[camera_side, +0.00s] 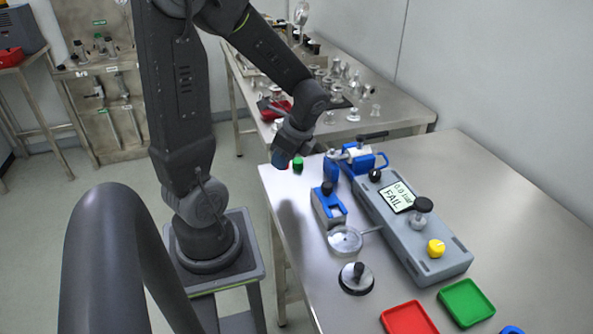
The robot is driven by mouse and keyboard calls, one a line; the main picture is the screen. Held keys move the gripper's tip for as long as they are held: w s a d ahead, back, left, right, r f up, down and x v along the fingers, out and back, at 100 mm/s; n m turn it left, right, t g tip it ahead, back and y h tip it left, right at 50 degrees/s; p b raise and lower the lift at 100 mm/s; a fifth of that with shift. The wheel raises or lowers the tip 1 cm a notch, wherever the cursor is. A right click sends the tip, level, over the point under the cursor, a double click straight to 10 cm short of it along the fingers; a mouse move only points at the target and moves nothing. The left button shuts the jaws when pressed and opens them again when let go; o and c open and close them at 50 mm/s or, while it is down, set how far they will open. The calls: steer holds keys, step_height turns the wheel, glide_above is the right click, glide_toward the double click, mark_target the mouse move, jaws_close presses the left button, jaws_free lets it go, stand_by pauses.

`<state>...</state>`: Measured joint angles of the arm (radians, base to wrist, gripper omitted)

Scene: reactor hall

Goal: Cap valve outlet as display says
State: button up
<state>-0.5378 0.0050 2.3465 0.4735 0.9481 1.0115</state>
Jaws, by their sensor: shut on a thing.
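The display (398,196) on the grey test unit (410,237) reads "0.0 bar" and "FAIL". A silver valve (352,153) sits at the unit's far end, by blue clamp parts (331,168). My gripper (281,161) is over the table's far left corner, left of the valve and apart from it. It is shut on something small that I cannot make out. A green cap (298,164) stands just right of it. A bit of red shows between them; I cannot tell whether it is held or stands on the table. The valve's outlet is not clear from here.
The table's right side is clear.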

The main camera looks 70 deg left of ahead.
steer(key=s+a+r, duration=0.4)
steer(key=s+r, duration=0.1)
steer(key=s, duration=0.2)
step_height(320, 180, up, 3)
steer(key=m+t+y, duration=0.1)
steer(key=m+t, duration=0.2)
steer(key=m, duration=0.6)
glide_above(333, 150)
steer(key=shift+a, duration=0.1)
steer(key=shift+w+f, duration=0.1)
steer(key=shift+f, duration=2.5)
steer(key=shift+f, duration=0.85)
steer(key=o, duration=1.5)
steer(key=shift+c, duration=0.2)
